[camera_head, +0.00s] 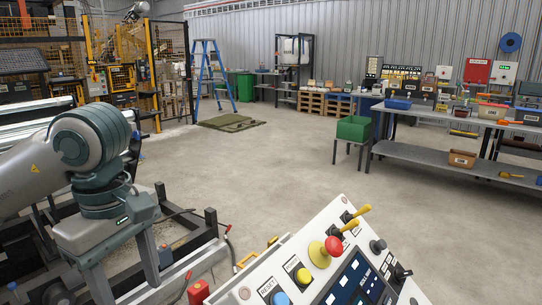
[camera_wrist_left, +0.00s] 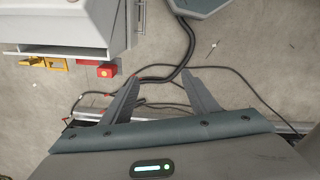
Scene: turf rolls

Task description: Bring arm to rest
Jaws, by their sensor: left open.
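My left arm (camera_head: 95,145) comes in from the left in the head view, bent downward at its grey-green wrist. My left gripper (camera_head: 126,278) points down, beside the control panel. In the left wrist view the left gripper (camera_wrist_left: 160,75) shows two grey fingers apart, with nothing between them but floor and dark cables behind. My right gripper is not in view.
A slanted control panel (camera_head: 310,268) with a red emergency button (camera_head: 334,245) and yellow levers stands at the front. Dark cables (camera_wrist_left: 240,75) run over the floor. Green turf (camera_head: 232,123) lies near a blue ladder (camera_head: 211,75). A workbench (camera_head: 440,160) stands right; mid-floor is clear.

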